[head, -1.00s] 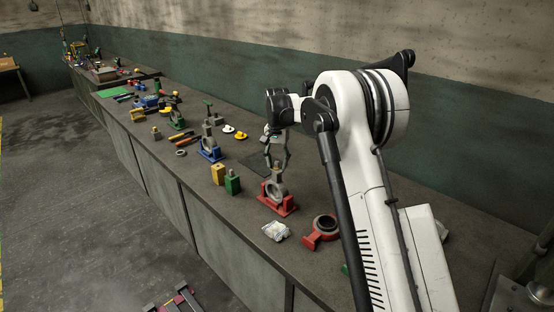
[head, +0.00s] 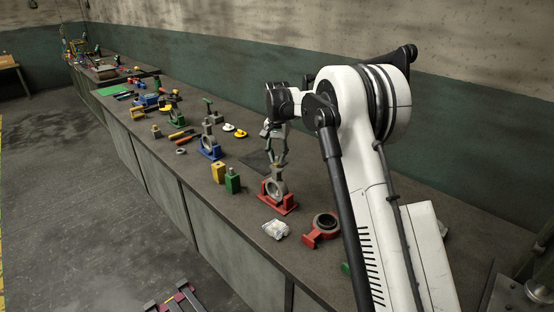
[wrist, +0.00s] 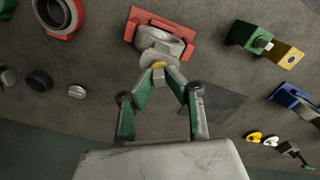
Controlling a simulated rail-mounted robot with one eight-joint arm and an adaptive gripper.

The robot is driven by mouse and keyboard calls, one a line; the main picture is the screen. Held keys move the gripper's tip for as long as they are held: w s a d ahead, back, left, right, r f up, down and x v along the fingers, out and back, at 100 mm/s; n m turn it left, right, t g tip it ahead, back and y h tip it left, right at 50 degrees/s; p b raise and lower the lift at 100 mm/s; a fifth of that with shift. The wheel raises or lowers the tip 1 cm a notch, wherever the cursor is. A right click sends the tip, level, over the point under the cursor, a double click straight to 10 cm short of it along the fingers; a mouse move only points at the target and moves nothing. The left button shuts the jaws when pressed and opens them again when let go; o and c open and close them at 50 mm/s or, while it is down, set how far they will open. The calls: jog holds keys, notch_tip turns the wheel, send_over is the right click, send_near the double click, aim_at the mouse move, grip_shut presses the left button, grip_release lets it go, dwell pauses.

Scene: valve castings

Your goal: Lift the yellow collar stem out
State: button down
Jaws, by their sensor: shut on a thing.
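The yellow collar (wrist: 158,65) of the stem shows as a small patch between my fingertips in the wrist view. My gripper (wrist: 159,77) is shut on the stem from above; it also shows in the head view (head: 277,166). Just below it stands a grey ring-shaped valve casting (head: 274,187) (wrist: 160,42) in a red base (head: 280,206) (wrist: 138,19). The stem's lower part is hidden by the gripper and casting, so I cannot tell how deep it sits.
A white crumpled packet (head: 276,229) and a red holder with a ring (head: 322,229) lie nearby. A green block (head: 233,181) and a yellow block (head: 218,172) stand left of the casting. A blue-based casting (head: 209,149) stands farther left. A dark mat (head: 257,162) lies flat behind.

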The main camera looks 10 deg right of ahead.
jog(key=shift+r+p, duration=1.4)
jog(key=shift+r, duration=2.65)
